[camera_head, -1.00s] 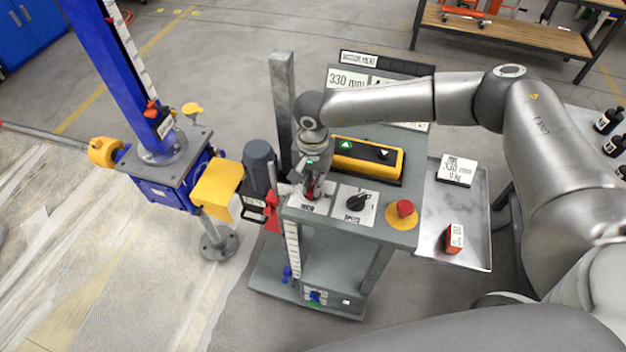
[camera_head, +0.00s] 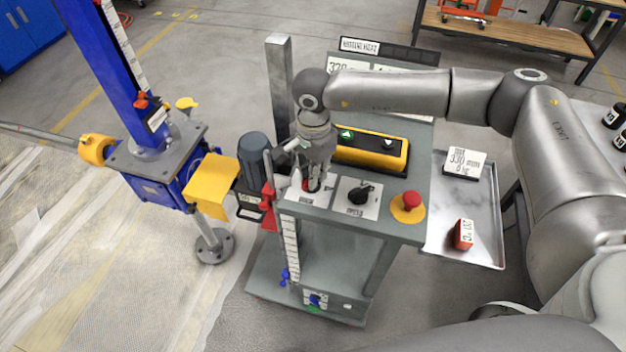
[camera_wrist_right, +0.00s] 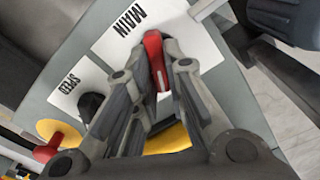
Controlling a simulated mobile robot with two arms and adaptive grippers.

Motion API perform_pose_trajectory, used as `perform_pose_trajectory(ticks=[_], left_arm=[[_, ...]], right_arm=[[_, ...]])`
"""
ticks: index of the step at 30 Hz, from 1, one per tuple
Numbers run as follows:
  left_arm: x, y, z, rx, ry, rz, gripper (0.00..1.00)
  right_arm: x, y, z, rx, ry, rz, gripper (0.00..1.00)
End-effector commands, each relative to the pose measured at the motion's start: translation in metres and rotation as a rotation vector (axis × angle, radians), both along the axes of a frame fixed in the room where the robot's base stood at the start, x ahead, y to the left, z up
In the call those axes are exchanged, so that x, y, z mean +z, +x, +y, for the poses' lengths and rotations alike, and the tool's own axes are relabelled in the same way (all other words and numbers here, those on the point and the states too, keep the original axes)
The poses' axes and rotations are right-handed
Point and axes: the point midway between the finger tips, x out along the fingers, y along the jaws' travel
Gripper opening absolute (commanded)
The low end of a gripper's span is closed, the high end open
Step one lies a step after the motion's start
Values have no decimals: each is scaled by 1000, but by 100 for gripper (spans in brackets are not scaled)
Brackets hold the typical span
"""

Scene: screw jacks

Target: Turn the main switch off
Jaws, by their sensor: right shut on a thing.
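The main switch is a red handle (camera_wrist_right: 156,60) on a white plate marked MAIN (camera_wrist_right: 130,30), seen in the right wrist view. In the head view the red handle (camera_head: 311,185) is mostly hidden behind my right gripper (camera_head: 312,186), at the left of the console top. The right gripper (camera_wrist_right: 158,75) points down at the panel with its fingers closed on both sides of the red handle. The handle's exact angle is hard to read. My left gripper is not in view.
The black speed knob (camera_head: 360,194) sits just right of the main switch. A red mushroom button (camera_head: 411,200) on a yellow base is farther right. A yellow two-button pendant (camera_head: 370,152) lies behind. A metal tray (camera_head: 490,225) is at the right, a grey motor (camera_head: 254,155) at the left.

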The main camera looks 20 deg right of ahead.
Motion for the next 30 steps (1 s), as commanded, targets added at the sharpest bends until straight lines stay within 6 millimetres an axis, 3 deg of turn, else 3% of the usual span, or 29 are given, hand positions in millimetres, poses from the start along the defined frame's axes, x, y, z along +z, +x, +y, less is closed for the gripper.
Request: perform_pose_trajectory(ticks=[1,15,30], left_arm=[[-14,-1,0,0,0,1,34],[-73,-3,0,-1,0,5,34],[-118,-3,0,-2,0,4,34]], right_arm=[[-6,0,0,-44,3,-2,0],[-5,-3,0,-490,3,-2,0],[-2,-5,1,-915,2,-2,0]])
